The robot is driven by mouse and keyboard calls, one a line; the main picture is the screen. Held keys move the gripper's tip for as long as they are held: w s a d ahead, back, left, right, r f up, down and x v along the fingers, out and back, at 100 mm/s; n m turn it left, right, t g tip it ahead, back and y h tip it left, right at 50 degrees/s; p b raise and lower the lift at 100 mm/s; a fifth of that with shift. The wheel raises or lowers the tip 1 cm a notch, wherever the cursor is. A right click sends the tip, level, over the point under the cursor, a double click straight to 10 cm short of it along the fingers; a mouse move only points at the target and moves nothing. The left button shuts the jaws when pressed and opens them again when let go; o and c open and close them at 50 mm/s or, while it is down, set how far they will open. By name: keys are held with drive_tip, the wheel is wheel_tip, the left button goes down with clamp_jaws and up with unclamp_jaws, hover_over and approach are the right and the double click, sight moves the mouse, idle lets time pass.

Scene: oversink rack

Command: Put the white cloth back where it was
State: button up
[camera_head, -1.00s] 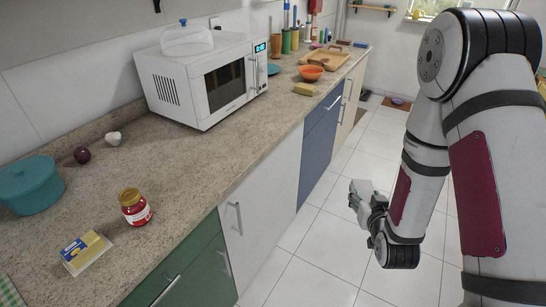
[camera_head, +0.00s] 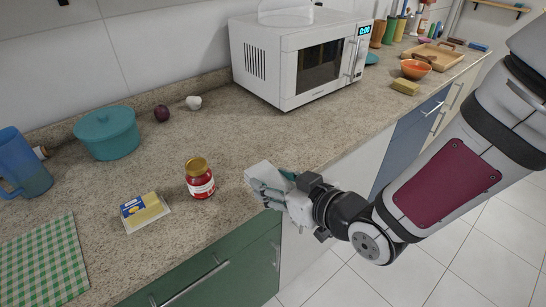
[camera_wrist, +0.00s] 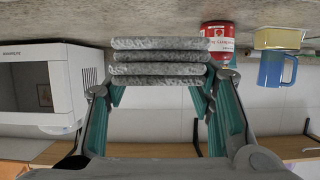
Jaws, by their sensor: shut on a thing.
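The white cloth (camera_head: 260,174) is folded into a small thick pad. My gripper (camera_head: 277,187) is shut on it at the counter's front edge, just right of the red-labelled jar. In the wrist view the folded cloth (camera_wrist: 160,62) shows as several stacked grey-white layers between the teal fingers of my gripper (camera_wrist: 157,92). The fingers hide part of the cloth in the head view. I cannot tell whether the cloth touches the countertop (camera_head: 235,150).
A red jar (camera_head: 199,178) stands close left of the cloth, with a butter pack (camera_head: 146,211) beyond it. A green checked cloth (camera_head: 45,262), a blue jug (camera_head: 24,165) and a teal pot (camera_head: 107,133) are further left. A microwave (camera_head: 265,65) stands behind. Counter between jar and microwave is bare.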

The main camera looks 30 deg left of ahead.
drive_tip(key=b, duration=0.2)
hover_over(274, 162)
drive_tip(key=shift+w+f, duration=0.1)
drive_tip(key=shift+f, duration=2.4)
drive_tip(key=shift+f, duration=0.1)
drive_tip(key=o, duration=1.1)
drive_tip(key=v, duration=1.2)
drive_tip(key=shift+p, duration=0.4)
